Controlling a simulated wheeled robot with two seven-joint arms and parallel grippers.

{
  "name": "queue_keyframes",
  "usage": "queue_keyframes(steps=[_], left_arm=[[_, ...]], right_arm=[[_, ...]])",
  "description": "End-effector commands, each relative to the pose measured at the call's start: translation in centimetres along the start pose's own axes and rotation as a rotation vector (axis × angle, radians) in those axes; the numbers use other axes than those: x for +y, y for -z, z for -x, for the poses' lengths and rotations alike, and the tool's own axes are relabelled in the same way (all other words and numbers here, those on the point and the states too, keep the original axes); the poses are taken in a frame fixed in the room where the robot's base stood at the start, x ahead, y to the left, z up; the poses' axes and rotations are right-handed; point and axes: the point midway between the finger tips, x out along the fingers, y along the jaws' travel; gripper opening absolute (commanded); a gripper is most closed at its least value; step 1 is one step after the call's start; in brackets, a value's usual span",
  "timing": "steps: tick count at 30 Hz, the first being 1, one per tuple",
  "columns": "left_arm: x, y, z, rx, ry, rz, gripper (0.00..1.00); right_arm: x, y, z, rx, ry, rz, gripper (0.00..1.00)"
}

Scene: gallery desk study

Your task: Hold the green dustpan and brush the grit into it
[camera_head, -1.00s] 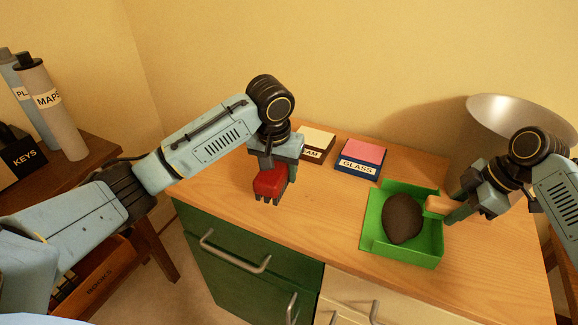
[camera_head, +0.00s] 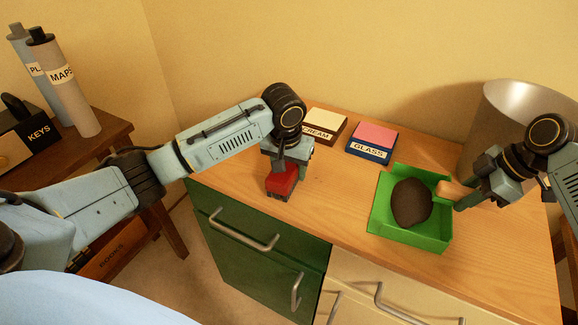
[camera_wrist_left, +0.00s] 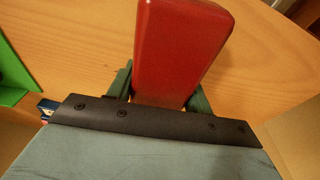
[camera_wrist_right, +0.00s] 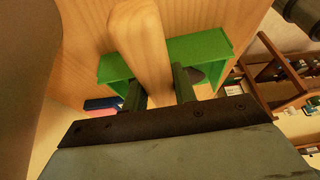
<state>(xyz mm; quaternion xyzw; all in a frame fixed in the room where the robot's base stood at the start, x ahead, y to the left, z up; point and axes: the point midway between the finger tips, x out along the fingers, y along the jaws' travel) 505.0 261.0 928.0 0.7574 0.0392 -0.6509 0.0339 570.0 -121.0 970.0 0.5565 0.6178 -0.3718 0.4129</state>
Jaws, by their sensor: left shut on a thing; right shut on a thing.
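The green dustpan (camera_head: 436,233) lies on the right part of the desk, with a dark brown lump (camera_head: 411,203) in it. No separate grains are distinguishable. My right gripper (camera_head: 457,196) is shut on the dustpan's pale wooden handle (camera_head: 443,187) at its right side. The right wrist view shows the handle (camera_wrist_right: 138,45) between the fingers and the green pan (camera_wrist_right: 195,48) beyond. My left gripper (camera_head: 284,165) is shut on a red brush-like block (camera_head: 282,184) over the desk, left of the dustpan. The block (camera_wrist_left: 180,45) fills the left wrist view's middle; its underside is hidden there.
A cream box (camera_head: 324,122) and a pink-topped GLASS box (camera_head: 371,140) stand at the desk's back. A large metal container (camera_head: 505,105) stands behind my right gripper. The wooden desktop (camera_head: 335,205) is bare between brush and dustpan. A side table (camera_head: 105,140) stands left.

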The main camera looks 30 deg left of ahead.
Motion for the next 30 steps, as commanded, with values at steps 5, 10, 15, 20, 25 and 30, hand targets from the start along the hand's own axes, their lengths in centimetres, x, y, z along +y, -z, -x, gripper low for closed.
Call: queue_keyframes(steps=[5, 10, 15, 20, 25, 30], left_arm=[[0.0, 0.0, 0.1, 0.001, -0.001, 0.000, 0.33], [0.0, 0.0, -0.1, 0.001, 0.000, 0.000, 0.33], [0.0, -0.1, -0.4, 0.000, 0.000, 0.000, 0.33], [0.0, -0.1, -0.8, 0.000, 0.000, 0.000, 0.33], [0.0, -0.1, -1.1, 0.001, -0.001, 0.000, 0.33], [0.1, -0.1, -1.1, 0.001, -0.001, 0.000, 0.33]], right_arm=[[0.0, 0.0, 0.0, 0.000, 0.000, 0.000, 0.07], [0.0, 0.0, 0.0, 0.000, 0.000, 0.000, 0.07], [0.0, 0.0, 0.0, 0.000, 0.000, 0.000, 0.07], [0.0, 0.0, 0.0, 0.000, 0.000, 0.000, 0.07], [0.0, 0.0, 0.0, 0.000, 0.000, 0.000, 0.07], [0.0, 0.0, 0.0, 0.000, 0.000, 0.000, 0.07]])
